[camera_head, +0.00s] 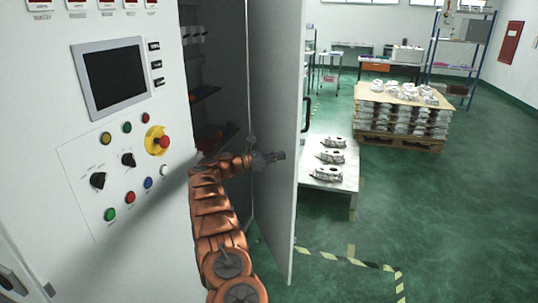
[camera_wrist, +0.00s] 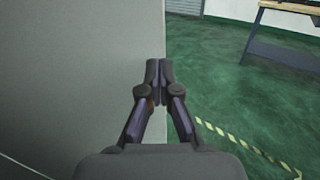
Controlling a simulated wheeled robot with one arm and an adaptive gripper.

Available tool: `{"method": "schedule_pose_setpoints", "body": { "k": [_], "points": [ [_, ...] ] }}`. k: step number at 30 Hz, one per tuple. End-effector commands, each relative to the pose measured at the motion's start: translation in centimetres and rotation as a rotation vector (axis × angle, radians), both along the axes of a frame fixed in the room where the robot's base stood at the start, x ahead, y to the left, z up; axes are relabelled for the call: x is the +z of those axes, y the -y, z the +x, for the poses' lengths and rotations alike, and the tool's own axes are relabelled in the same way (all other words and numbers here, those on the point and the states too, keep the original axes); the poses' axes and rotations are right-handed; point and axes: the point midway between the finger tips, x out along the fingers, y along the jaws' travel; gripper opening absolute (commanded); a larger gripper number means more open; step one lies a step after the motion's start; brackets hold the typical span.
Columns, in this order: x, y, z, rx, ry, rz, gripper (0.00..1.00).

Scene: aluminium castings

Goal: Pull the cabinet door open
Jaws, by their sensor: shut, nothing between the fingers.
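The grey cabinet door (camera_head: 273,90) stands swung open, with dark shelves showing in the cabinet interior (camera_head: 205,85) to its left. A handle (camera_head: 306,113) shows at the door's free edge. My gripper (camera_head: 282,155) is on the door's inner side, in front of the panel and close to the free edge. In the wrist view the fingertips (camera_wrist: 159,72) are together and empty, over the edge of the grey door panel (camera_wrist: 75,70). I cannot tell whether they touch the panel.
A control panel with a screen (camera_head: 113,76) and buttons is at the left. A low table (camera_head: 330,185) with castings stands right beyond the door. A loaded pallet (camera_head: 400,140) is farther back. The green floor (camera_head: 450,210) at right is clear, with striped tape.

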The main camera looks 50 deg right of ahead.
Motion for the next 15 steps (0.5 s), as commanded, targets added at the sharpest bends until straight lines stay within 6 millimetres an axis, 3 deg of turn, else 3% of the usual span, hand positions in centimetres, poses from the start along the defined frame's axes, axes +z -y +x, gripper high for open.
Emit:
{"method": "schedule_pose_setpoints", "body": {
  "k": [6,15],
  "points": [
    [0.3,2.3,-1.5,-0.002,0.000,-0.001,0.00],
    [0.1,3.1,-1.8,0.002,0.002,-0.001,0.00]
  ]
}}
